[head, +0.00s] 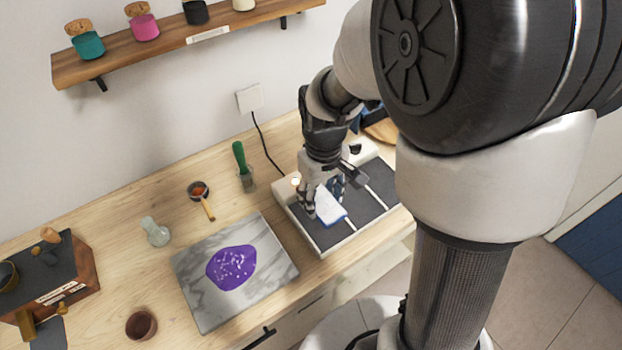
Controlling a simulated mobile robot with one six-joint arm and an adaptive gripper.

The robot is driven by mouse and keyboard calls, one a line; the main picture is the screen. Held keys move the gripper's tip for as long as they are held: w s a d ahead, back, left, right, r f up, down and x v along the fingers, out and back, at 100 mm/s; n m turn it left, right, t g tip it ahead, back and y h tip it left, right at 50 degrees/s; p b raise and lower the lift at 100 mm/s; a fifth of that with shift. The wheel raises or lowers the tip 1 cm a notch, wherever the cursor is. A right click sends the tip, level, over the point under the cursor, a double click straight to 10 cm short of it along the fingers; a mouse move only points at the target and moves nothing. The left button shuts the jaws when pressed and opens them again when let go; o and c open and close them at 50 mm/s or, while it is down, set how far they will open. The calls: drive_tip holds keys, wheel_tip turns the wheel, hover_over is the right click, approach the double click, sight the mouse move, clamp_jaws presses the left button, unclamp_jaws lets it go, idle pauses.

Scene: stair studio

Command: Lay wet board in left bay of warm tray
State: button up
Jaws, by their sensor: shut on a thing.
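The warm tray (391,180) is a pale box with a dark top, standing at the right end of the wooden counter. Thin pale dividers split its top into bays. My gripper (323,202) is over the tray's left part, pointing down. It is shut on the wet board (330,208), a small white panel with a blue edge. The board is at the left bay, close to the left divider. I cannot tell whether it touches the tray's surface. The gripper partly hides the board and the back of the left bay.
A marble slab (204,300) with a purple patch (231,268) lies left of the tray. A green-handled tool (240,158) stands in a glass behind it. A strainer (201,195), a glass vessel (155,231) and a brown cup (141,325) stand further left. A shelf (150,50) hangs above.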

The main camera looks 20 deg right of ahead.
sight(321, 211)
drive_tip(key=shift+f+b, duration=0.9)
drive_tip(key=shift+f, duration=2.3)
drive_tip(key=shift+f, duration=0.2)
drive_tip(key=o, duration=1.1)
drive_tip(key=shift+r, duration=0.15)
wheel_tip(321, 211, up, 12)
drive_tip(key=p, duration=0.4)
drive_tip(key=s+r+m+t, duration=0.1)
drive_tip(key=s+r, duration=0.3)
drive_tip(key=s, duration=0.1)
drive_tip(key=s+r+m+t, duration=0.1)
drive_tip(key=s+r+t, duration=0.1)
drive_tip(key=s+r, duration=0.2)
drive_tip(key=s+r+m+t, duration=0.1)
drive_tip(key=s+r, duration=0.3)
drive_tip(key=s, duration=0.2)
drive_tip(key=shift+r+m+t, duration=0.25)
drive_tip(key=shift+m+t, duration=0.05)
